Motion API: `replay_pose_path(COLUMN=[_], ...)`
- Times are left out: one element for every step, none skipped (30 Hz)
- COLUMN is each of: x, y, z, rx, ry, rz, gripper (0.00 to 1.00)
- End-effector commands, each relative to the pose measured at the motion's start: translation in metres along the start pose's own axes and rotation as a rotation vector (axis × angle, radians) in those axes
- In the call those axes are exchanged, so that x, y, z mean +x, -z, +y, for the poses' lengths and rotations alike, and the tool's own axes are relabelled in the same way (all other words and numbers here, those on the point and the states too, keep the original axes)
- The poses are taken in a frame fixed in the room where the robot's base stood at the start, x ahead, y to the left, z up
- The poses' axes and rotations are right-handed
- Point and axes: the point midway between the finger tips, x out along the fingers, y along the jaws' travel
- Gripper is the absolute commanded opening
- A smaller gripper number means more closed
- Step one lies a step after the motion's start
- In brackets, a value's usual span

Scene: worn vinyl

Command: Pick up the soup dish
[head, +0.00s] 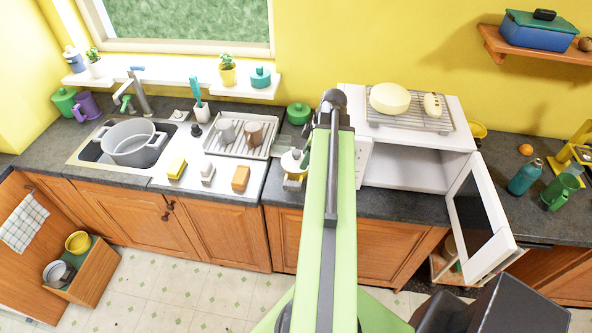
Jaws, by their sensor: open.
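I cannot tell for certain which piece is the soup dish. A yellow bowl (78,242) sits in a low open wooden pull-out at the lower left. Pale and grey bowls (55,272) stand beside it there, overlapping each other. Another yellow dish (478,130) shows partly behind the right side of the microwave on the counter. My green arm rises through the middle of the head view to a dark joint and hides part of the counter. No gripper fingers show, and nothing held by them is visible.
The microwave (407,197) has its door (483,215) swung out over the counter's front edge. A rack (410,110) with pale food lies on top. The sink (95,152) holds a large pot (130,141). A dish tray (240,143) holds mugs. Floor is clear at left centre.

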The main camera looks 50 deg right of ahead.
Motion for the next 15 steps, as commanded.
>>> replay_pose_path(x=[0.01, 0.015, 0.022, 0.028, 0.035, 0.044, 0.051, 0.058, 0.067, 0.074, 0.08, 0.089, 0.096, 0.102, 0.11], y=[-0.001, -0.002, -0.002, -0.003, -0.003, -0.003, -0.004, -0.004, -0.004, -0.004, -0.004, -0.004, -0.004, -0.004, -0.004], z=[0.0, 0.0, 0.0, 0.0, 0.0, 0.0, 0.0, 0.0, 0.0, 0.0, 0.0, 0.0, 0.0, 0.0, 0.0], rx=[-0.001, -0.001, -0.001, -0.001, -0.001, -0.001, 0.0, 0.0, 0.0, 0.0, 0.0, 0.0, 0.0, 0.0, 0.001], ry=[0.0, 0.0, 0.0, 0.0, 0.0, 0.001, 0.001, 0.001, 0.001, 0.001, 0.001, 0.001, 0.001, 0.001, 0.001], rz=[0.0, 0.0, -0.001, -0.001, -0.001, -0.001, -0.001, -0.001, -0.001, -0.001, -0.001, -0.001, -0.001, -0.001, -0.001], gripper=[0.53, 0.53, 0.53, 0.53, 0.53, 0.53, 0.53, 0.53, 0.53, 0.53, 0.53, 0.53, 0.53, 0.53, 0.53])
